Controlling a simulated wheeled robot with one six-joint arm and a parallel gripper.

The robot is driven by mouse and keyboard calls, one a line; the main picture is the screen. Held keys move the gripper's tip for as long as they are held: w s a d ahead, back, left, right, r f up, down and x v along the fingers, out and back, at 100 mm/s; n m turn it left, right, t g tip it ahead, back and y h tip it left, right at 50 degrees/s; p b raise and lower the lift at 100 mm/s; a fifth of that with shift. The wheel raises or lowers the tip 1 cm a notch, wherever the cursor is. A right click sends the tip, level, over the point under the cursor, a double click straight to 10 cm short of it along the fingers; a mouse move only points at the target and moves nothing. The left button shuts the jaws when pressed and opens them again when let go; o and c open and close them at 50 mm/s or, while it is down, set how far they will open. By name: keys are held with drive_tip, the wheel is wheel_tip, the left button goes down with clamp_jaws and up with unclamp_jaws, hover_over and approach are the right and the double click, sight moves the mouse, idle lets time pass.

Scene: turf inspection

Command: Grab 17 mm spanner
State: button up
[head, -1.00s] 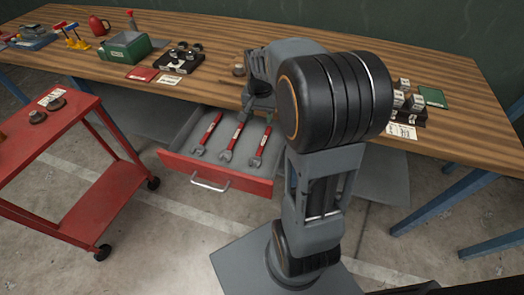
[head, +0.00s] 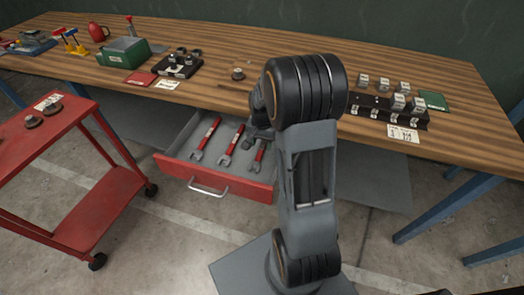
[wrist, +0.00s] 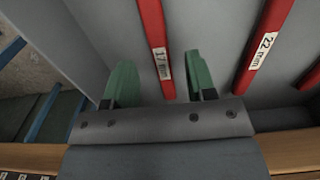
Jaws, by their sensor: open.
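An open red drawer (head: 228,184) under the bench holds three red-handled spanners side by side. In the wrist view the handle labelled 17 mm (wrist: 157,35) runs up between the two green fingertips of my gripper (wrist: 160,80). The fingers are apart, and whether they touch the handle cannot be told. In the head view this appears to be the right-hand spanner (head: 258,157), its handle's far end hidden by my gripper (head: 258,138). The 22 mm spanner (wrist: 266,45) lies beside it in the wrist view and appears as the middle one (head: 232,144) in the head view.
The left-hand spanner (head: 206,138) lies near the drawer's left wall. The wooden bench top (head: 215,60) overhangs the drawer's back. A red trolley (head: 85,130) stands at left. A dark rack (head: 375,108) with pale blocks stands on the bench at right.

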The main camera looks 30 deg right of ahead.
sight(262, 150)
drive_tip(key=shift+f, duration=1.4)
clamp_jaws()
